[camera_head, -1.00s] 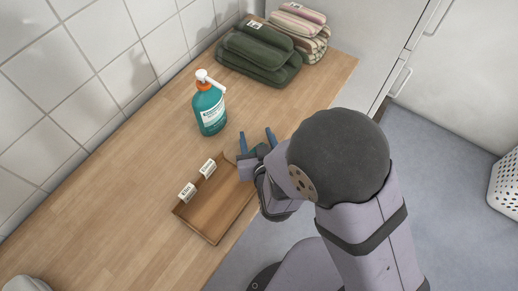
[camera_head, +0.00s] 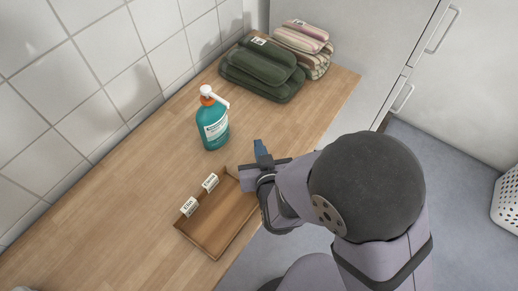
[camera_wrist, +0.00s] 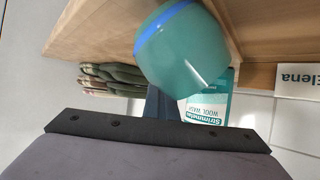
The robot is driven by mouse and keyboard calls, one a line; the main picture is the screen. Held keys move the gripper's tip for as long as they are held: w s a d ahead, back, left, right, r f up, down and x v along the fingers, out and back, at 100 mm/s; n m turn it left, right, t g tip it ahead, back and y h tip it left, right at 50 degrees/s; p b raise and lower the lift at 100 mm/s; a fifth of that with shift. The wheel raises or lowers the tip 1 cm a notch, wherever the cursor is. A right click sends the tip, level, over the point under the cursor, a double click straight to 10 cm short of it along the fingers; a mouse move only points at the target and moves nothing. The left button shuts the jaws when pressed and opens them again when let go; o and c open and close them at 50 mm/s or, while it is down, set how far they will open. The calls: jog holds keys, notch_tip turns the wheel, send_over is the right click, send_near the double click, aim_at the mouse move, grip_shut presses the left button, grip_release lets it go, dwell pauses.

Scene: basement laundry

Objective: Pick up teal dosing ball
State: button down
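The teal dosing ball (camera_wrist: 190,62) with a blue band is large and close in the wrist view. It overlaps the wooden surface there and covers the ends of my fingers. In the head view I cannot see the ball; my gripper and arm cover that area. My gripper (camera_head: 260,148) is at the far right corner of the shallow wooden tray (camera_head: 212,240). Its blue fingers look together as one, and only one dark blue finger shape (camera_wrist: 160,106) shows in the wrist view, behind the ball. I see nothing held between them. Whether the ball touches the fingers is unclear.
A teal wool wash bottle (camera_head: 212,125) stands behind the tray. Its label shows in the wrist view (camera_wrist: 208,108). Folded green towels (camera_head: 262,70) and striped towels (camera_head: 305,45) lie at the back. Two name tags stand on the tray's left edge.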

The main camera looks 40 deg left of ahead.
notch_tip(320, 180, up, 7)
jog(key=p, duration=0.1)
jog(key=shift+r, duration=0.15)
jog(key=c, duration=0.5)
grip_release()
